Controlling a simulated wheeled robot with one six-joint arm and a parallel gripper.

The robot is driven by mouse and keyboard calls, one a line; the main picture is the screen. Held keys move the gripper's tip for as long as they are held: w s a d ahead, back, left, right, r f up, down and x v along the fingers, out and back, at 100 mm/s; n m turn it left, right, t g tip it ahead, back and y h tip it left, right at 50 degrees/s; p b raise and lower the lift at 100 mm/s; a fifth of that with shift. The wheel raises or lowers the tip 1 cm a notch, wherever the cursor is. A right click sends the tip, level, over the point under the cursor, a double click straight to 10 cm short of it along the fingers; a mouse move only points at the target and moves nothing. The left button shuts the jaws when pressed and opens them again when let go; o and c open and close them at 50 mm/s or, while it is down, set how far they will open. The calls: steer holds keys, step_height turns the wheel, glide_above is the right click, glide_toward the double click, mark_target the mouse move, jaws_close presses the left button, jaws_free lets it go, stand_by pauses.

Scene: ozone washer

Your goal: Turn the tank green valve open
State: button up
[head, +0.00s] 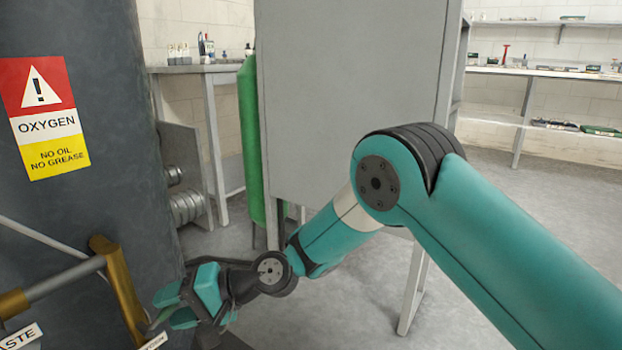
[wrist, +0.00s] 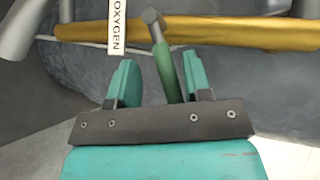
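The green valve handle (wrist: 165,72) shows in the wrist view as a slim green lever with a grey metal end, in front of the brass pipe. My gripper (wrist: 160,64) is open, its two teal fingers on either side of the lever. The lever lies nearer the right finger; I cannot tell whether they touch. In the head view my gripper (head: 172,304) is low at the left, beside the dark grey tank (head: 110,130). There the lever is hard to make out behind the fingers.
The brass pipe (wrist: 240,33) crosses above my fingers and carries a white OXYGEN tag (wrist: 117,28). In the head view a brass fitting (head: 118,290) stands left of my gripper. A grey cabinet (head: 350,90) and a green cylinder (head: 250,150) stand behind my arm. Open floor lies at right.

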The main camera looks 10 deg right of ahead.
steer(key=w+d+r+m+y+p, duration=0.1)
steer(key=d+p, duration=0.1)
steer(key=d, duration=0.7)
steer(key=w+d+r+y+p, duration=0.1)
steer(key=d, duration=0.8)
steer(key=s+r+n+h+p, duration=0.1)
steer(key=s+r+h+p, duration=0.1)
steer(key=r+p, duration=0.4)
steer(key=s+d+r+n+g+h+p, duration=0.1)
steer(key=r+p, duration=0.5)
steer(key=r, duration=0.6)
steer(key=s+d+r+n+h+p, duration=0.1)
steer(key=s+r+n+h+p, duration=0.2)
steer(key=s+r+p, duration=0.2)
steer(key=shift+s+d+r+p, duration=0.25)
steer(key=shift+r+p, duration=0.55)
steer(key=shift+r, duration=1.1)
